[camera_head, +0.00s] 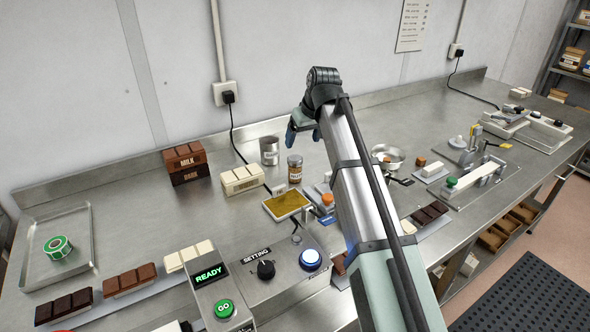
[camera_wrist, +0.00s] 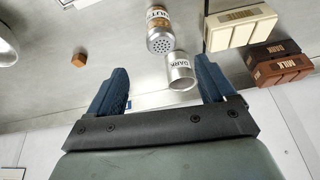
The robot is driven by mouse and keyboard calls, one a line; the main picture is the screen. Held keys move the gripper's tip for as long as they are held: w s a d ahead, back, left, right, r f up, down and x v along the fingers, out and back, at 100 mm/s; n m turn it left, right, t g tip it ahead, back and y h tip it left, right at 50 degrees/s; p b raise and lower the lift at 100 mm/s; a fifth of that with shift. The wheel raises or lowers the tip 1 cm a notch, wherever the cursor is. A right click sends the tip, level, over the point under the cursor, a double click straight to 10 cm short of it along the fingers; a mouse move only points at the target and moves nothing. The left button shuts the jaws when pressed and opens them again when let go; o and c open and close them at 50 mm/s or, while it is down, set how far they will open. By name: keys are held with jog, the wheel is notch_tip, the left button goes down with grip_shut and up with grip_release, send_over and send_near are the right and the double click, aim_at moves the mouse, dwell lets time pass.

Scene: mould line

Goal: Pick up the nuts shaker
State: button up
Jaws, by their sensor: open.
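The nuts shaker (camera_head: 295,169), a small jar with brown contents, a pale label and a perforated metal lid, stands upright on the steel bench. In the wrist view the nuts shaker (camera_wrist: 160,30) lies beyond my fingertips, between their lines. My gripper (camera_head: 303,131) hangs above the bench near the wall, up and slightly right of the shaker in the head view. In the wrist view my gripper (camera_wrist: 163,72) has its blue fingers wide apart with nothing held.
The grey tin (camera_head: 269,151) stands close behind the shaker. A white block box (camera_head: 241,180) and brown MILK and DARK boxes (camera_head: 186,164) are to the left. A tray of golden crumbs (camera_head: 287,205) lies in front. A metal bowl (camera_head: 387,156) is right.

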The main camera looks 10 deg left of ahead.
aim_at(294, 164)
jog(key=shift+n, duration=0.5)
jog(key=x, duration=1.4)
jog(key=shift+r, duration=0.1)
jog(key=shift+c, duration=0.3)
jog(key=c, duration=1.1)
